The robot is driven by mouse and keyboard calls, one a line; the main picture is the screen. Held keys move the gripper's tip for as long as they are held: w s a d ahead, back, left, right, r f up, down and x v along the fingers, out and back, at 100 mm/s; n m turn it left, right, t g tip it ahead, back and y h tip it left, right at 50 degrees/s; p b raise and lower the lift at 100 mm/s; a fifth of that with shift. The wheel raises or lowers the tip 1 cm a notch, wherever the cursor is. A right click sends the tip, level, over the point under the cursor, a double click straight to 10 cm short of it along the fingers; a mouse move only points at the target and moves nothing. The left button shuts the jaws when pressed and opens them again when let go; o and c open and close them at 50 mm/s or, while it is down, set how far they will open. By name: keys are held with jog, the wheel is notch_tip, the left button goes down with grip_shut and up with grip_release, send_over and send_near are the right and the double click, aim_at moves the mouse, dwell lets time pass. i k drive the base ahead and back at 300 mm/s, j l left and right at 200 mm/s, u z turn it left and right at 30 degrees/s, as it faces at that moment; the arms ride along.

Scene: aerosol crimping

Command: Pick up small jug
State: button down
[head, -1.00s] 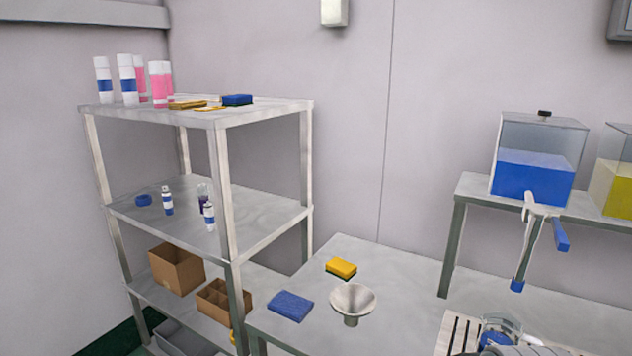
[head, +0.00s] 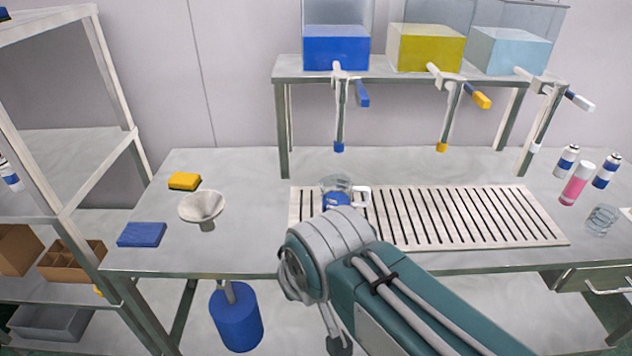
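The small jug (head: 337,185) is clear, with a pale handle on its right side and blue showing inside. It is at the left end of the slotted drain board (head: 540,225) on the bench. My arm's grey joint stands in front of it and hides its lower part. My teal arm reaches in from the bottom right.
Blue, yellow and pale-blue tanks (head: 336,52) with taps stand on a raised shelf (head: 300,75). A funnel (head: 201,207), yellow sponge (head: 184,181) and blue sponge (head: 142,235) lie at left. Spray cans (head: 577,184) and a clear vessel (head: 602,220) stand at right.

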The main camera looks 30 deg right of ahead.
aim_at(337, 188)
jog(key=l+z, duration=0.35)
jog(key=i+l+z, duration=0.1)
jog(key=l+z, duration=0.2)
